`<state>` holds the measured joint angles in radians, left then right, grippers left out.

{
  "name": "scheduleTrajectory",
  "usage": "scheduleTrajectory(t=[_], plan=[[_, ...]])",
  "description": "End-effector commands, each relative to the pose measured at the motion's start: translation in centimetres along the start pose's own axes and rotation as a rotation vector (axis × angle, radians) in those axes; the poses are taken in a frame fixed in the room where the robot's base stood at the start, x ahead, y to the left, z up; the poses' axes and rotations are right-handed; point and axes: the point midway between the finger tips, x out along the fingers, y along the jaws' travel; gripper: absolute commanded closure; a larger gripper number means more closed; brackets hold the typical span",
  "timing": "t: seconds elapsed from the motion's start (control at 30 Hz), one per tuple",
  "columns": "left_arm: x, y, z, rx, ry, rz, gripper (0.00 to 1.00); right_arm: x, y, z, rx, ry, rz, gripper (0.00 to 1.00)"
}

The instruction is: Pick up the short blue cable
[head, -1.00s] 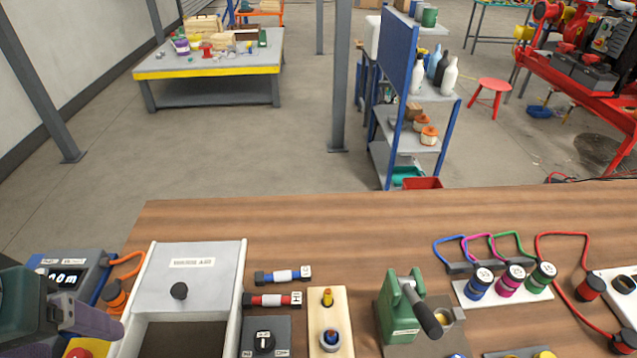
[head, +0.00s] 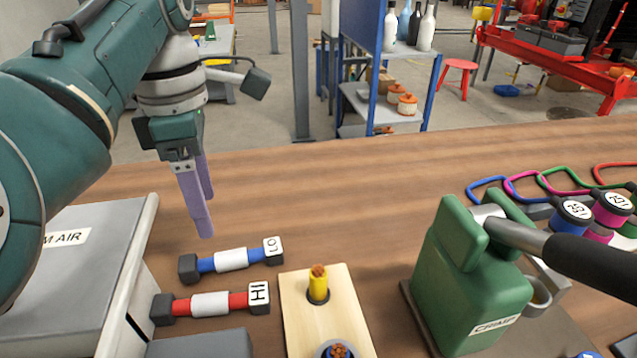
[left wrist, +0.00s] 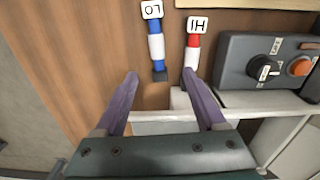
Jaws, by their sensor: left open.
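The short blue cable (head: 231,259) lies on the wooden bench, with a white sleeve at its middle, a dark end and a white end tag marked LO. It also shows in the left wrist view (left wrist: 156,46), ahead of and between my fingertips. My left gripper (head: 205,215) is above the bench, just behind the cable in the head view, its purple fingers pointing down. In the left wrist view the left gripper (left wrist: 160,80) is open with nothing between its fingers. My right gripper is not in view.
A similar red cable (head: 210,304) marked HI lies close beside the blue one. A grey-white box (head: 85,240) stands at left. A wooden block (head: 297,305) with connectors and a green crimp tool (head: 465,270) stand to the right. Bare bench lies behind the cables.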

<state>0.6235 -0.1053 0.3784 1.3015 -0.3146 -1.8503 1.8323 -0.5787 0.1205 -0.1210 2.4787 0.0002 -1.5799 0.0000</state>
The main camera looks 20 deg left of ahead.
Motion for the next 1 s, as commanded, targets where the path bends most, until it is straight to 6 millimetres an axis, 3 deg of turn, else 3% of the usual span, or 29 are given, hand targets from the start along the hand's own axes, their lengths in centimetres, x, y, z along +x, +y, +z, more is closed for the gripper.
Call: scheduleTrajectory(t=[0.7,1.0], plan=[[9.5,0.5,0.0,-0.012,-0.001,-0.005,0.28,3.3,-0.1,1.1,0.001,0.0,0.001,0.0],[9.9,0.6,0.0,-0.013,-0.002,-0.003,0.28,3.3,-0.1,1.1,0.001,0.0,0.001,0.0]])
